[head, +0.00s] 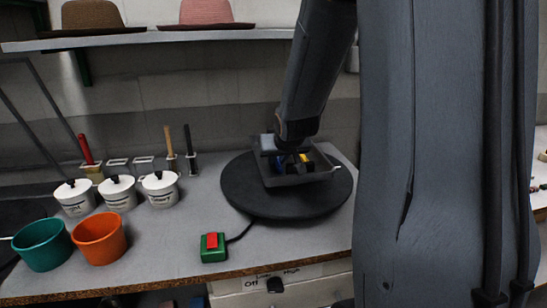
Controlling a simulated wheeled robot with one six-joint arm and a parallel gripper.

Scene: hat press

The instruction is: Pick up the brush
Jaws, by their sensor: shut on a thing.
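Several upright handles stand in small holders at the back left: a red one (86,149), a tan wooden one (168,140) and a black one (188,139). They may be brushes; their lower ends are hard to make out. Small blue and yellow patches show by the fingers. My arm hides part of the tray.
White lidded pots (118,194), a teal bucket (42,244) and an orange bucket (99,239) stand at left. A red-and-green switch (213,246) sits near the front edge. Hats rest on a shelf (150,38) above. The bench front centre is mostly clear.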

